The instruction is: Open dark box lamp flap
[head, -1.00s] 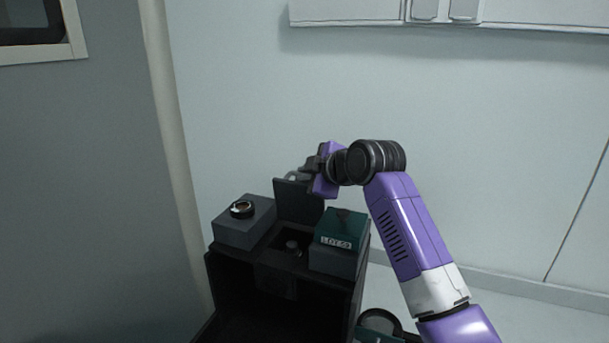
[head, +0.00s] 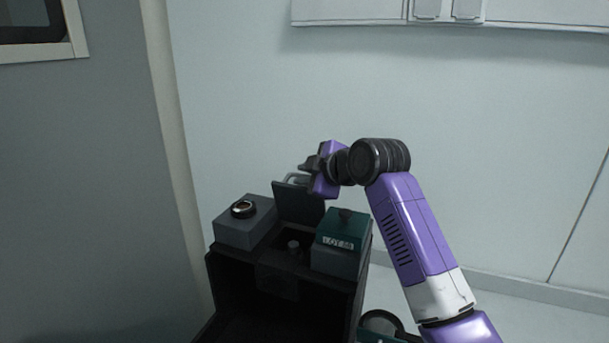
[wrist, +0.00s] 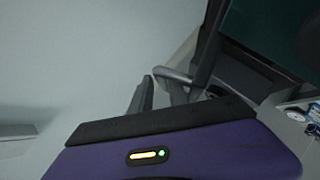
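The dark box (head: 236,262) stands below, with an open black front. Its lamp flap (head: 299,205) stands raised at the back of the top, leaning back, above a recess with a small round lamp part (head: 293,246). A grey bar handle (head: 296,179) sits on the flap's far side near its upper edge. My gripper (head: 308,173) is at this handle, behind the flap. In the wrist view, the handle (wrist: 174,76) reaches from the flap (wrist: 207,50) to between my close-set fingers (wrist: 158,90), which appear shut on it. The exact contact is partly hidden.
A grey block (head: 240,233) with a ring (head: 243,209) on it stands left of the flap. A teal-topped block (head: 342,232) with a label and dark knob stands to the right. A wall lies close behind; a grey panel (head: 80,200) fills the left.

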